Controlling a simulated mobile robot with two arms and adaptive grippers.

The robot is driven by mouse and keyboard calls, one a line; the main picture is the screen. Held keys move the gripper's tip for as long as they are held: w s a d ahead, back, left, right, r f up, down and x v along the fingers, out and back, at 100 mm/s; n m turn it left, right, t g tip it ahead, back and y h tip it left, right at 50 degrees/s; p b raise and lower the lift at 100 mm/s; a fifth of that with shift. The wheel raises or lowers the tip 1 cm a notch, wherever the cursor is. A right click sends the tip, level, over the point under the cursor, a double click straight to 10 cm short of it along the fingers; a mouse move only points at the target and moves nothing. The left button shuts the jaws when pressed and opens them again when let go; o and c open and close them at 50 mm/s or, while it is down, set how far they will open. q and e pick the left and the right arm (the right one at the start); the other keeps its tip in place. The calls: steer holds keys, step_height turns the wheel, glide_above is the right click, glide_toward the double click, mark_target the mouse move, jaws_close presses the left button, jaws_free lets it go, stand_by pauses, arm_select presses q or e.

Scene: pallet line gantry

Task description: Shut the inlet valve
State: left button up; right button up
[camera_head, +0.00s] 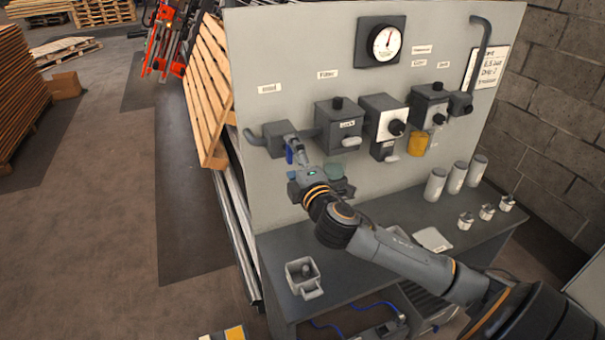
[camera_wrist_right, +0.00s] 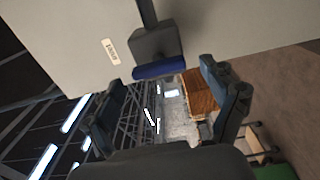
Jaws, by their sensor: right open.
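The inlet valve (camera_head: 277,138) is a dark grey body on a pipe at the left edge of the panel, below a small white label. Its blue handle (camera_head: 289,155) shows in the head view beside my gripper. In the right wrist view, the valve body (camera_wrist_right: 154,43) has the blue handle (camera_wrist_right: 160,70) lying across its near end. My right gripper (camera_head: 297,161) is at the valve; its open fingers (camera_wrist_right: 163,80) stand either side of the handle's line in the wrist view. I cannot tell whether they touch it. My left gripper is out of view.
A filter unit (camera_head: 338,124), a regulator (camera_head: 384,118) and a gauge (camera_head: 386,43) are on the panel, right of the valve. A padlock box (camera_head: 303,279) and several cans stand on the bench (camera_head: 345,262). Wooden pallets (camera_head: 208,85) lean left of the panel.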

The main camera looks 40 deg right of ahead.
steer(key=v, duration=0.9)
